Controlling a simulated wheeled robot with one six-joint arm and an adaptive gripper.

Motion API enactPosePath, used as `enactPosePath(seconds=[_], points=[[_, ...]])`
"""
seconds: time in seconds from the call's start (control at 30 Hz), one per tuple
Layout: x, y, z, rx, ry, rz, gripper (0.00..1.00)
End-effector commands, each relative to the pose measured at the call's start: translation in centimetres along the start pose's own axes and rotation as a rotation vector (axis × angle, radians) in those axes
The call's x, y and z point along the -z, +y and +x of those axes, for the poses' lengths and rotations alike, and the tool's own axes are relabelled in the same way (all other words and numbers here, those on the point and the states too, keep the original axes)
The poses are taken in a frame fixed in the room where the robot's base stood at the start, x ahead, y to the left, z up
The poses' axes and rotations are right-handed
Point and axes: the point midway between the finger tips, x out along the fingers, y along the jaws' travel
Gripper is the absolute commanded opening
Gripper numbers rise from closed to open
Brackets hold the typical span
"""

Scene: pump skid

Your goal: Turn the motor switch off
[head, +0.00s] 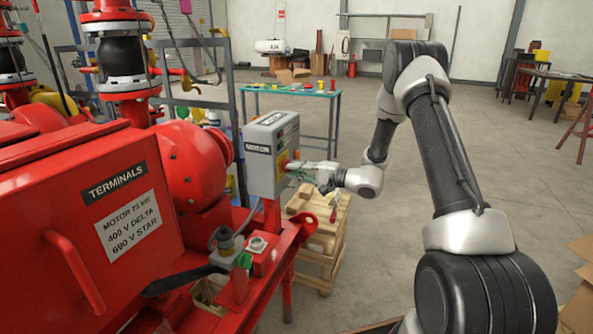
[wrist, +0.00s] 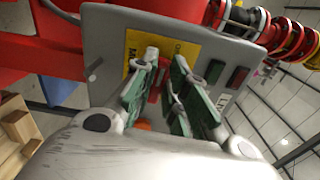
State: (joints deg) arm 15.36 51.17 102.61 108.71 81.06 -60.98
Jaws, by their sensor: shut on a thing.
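The grey motor switch box (head: 262,158), labelled MOTOR, stands on a red post at the edge of the red skid. In the wrist view its grey front (wrist: 105,40) fills much of the picture, with a yellow plate (wrist: 178,50) on it. My gripper (head: 298,170) reaches the front of the box from the right. In the wrist view my gripper (wrist: 160,92) has its green-padded fingers closed around the red motor switch handle (wrist: 154,96). The fingers hide most of the handle, so its exact angle cannot be told.
The red terminal box (head: 85,220) and pump fill the left. A small control station (head: 258,245) sits on the skid below the switch box. A teal-edged table (head: 300,92) is farther back. The floor right of my arm is mostly clear.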

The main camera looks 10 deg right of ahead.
Motion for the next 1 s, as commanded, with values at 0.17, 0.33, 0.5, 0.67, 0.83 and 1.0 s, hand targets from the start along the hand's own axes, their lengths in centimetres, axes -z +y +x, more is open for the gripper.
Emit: enactPosePath(seconds=[0.17, 0.33, 0.5, 0.67, 0.83, 1.0], points=[[-0.05, 0.18, -0.05, -0.002, -0.001, -0.057, 0.00], [-0.05, 0.23, -0.06, -0.002, -0.001, -0.084, 0.00], [-0.05, 0.25, -0.06, -0.002, -0.001, -0.090, 0.00], [-0.06, 0.27, -0.07, -0.003, -0.001, -0.090, 0.00], [-0.06, 0.27, -0.06, -0.003, -0.001, -0.089, 0.29], [-0.03, 0.21, -0.04, -0.002, -0.001, -0.089, 0.36]])
